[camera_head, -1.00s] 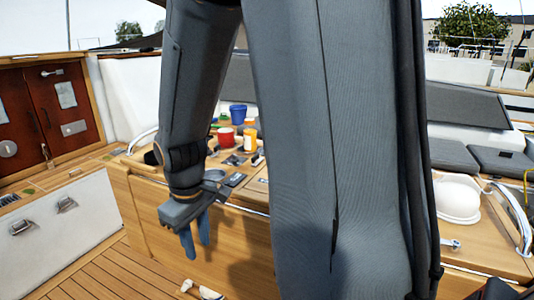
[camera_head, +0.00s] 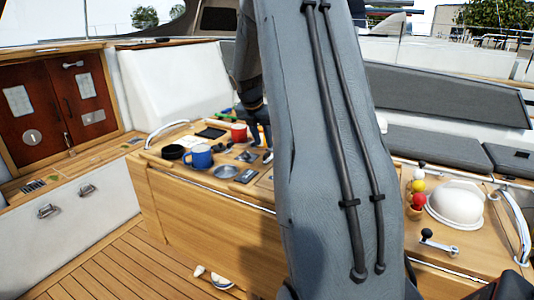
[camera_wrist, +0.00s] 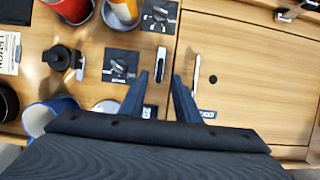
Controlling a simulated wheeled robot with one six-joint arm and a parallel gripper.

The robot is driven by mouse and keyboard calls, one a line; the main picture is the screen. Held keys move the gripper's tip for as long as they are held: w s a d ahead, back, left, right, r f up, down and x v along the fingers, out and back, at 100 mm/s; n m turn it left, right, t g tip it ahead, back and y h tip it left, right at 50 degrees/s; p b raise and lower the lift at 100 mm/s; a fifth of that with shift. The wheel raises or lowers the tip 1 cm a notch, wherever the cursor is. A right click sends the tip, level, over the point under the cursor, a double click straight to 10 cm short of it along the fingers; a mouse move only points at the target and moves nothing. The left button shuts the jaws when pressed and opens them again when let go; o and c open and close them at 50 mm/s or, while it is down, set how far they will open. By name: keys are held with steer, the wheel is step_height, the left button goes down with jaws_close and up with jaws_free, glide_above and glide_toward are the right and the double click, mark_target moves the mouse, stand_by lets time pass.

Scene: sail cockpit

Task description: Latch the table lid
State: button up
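The table lid (camera_wrist: 255,75) is a flat light-wood panel at the right of the wrist view, with a dark seam along its left edge. A slim white bar (camera_wrist: 195,75) lies on it near that seam, with a small black oval beside it. I cannot tell for sure which part is the latch. My gripper (camera_wrist: 160,95) is open and empty over the tabletop, its dark blue fingers on either side of the seam. The white bar is just beyond the right fingertip. In the head view my arm hides most of the lid and gripper.
Left of the seam stand a red mug (camera_wrist: 72,8), an orange-and-white cup (camera_wrist: 122,12), a blue mug (camera_wrist: 45,115) and dark plates with metal fittings (camera_wrist: 120,66). A white helmet-like bowl (camera_head: 457,205) and a winch handle (camera_head: 438,240) are at the right in the head view.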

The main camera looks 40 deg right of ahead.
mark_target(267, 153)
steer(key=p+x, duration=0.1)
steer(key=x, duration=0.6)
steer(key=shift+d+f+p, duration=0.1)
steer(key=shift+f+p, duration=0.1)
steer(key=shift+p, duration=0.15)
jaws_close()
